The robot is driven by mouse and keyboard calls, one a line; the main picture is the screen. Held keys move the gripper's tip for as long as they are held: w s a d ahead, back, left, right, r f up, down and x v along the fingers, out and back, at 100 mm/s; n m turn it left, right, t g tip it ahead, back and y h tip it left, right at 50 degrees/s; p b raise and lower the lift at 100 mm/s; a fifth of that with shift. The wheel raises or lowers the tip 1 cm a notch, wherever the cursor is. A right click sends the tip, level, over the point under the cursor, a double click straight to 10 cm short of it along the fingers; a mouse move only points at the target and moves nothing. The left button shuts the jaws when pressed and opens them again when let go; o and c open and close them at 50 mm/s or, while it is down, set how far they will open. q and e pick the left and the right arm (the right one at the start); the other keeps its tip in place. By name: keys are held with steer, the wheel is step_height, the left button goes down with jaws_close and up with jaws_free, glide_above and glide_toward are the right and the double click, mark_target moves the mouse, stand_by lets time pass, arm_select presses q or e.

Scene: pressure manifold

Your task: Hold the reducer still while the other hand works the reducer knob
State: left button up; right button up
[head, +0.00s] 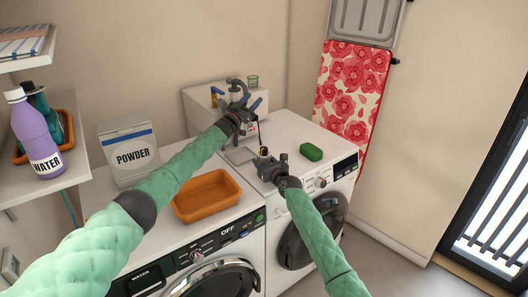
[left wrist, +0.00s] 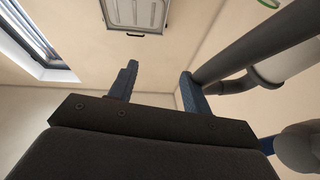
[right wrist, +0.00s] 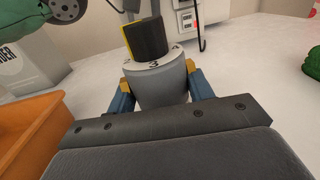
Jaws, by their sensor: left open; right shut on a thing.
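The reducer shows in the right wrist view as a grey round body (right wrist: 162,84) with a numbered collar. Its black knob (right wrist: 147,40) with a yellow stripe stands on top, and the digit 3 faces the camera. In the head view the dark knob (head: 264,152) is small. My right gripper (head: 270,165) is shut on the reducer body, one finger on each side. My left gripper (head: 238,97) is open, above and behind the reducer, beside a grey pipe (left wrist: 265,45). Nothing shows between its fingers in the left wrist view.
An orange tray (head: 207,196) and a POWDER box (head: 129,152) stand on the left washer. A green sponge (head: 311,152) lies right of the reducer on the white top. A white box with a red part (right wrist: 186,18) is behind the reducer.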

arm_select(q)
steer(key=s+a+f+m+g+h, duration=0.2)
steer(key=s+f+m+g+h, duration=0.35)
steer(key=s+m+g, duration=0.35)
steer(key=g+y, duration=0.3)
steer(key=g, duration=0.6)
glide_toward(264, 151)
steer(key=shift+h, duration=0.25)
steer(key=d, duration=0.3)
steer(key=d+f, duration=0.1)
steer(key=d, duration=0.2)
steer(key=w+d, duration=0.1)
steer(key=d, duration=0.3)
steer(key=shift+w+f, duration=0.1)
steer(key=shift+f, duration=0.05)
steer(key=shift+c, duration=0.2)
steer(key=c, duration=0.9)
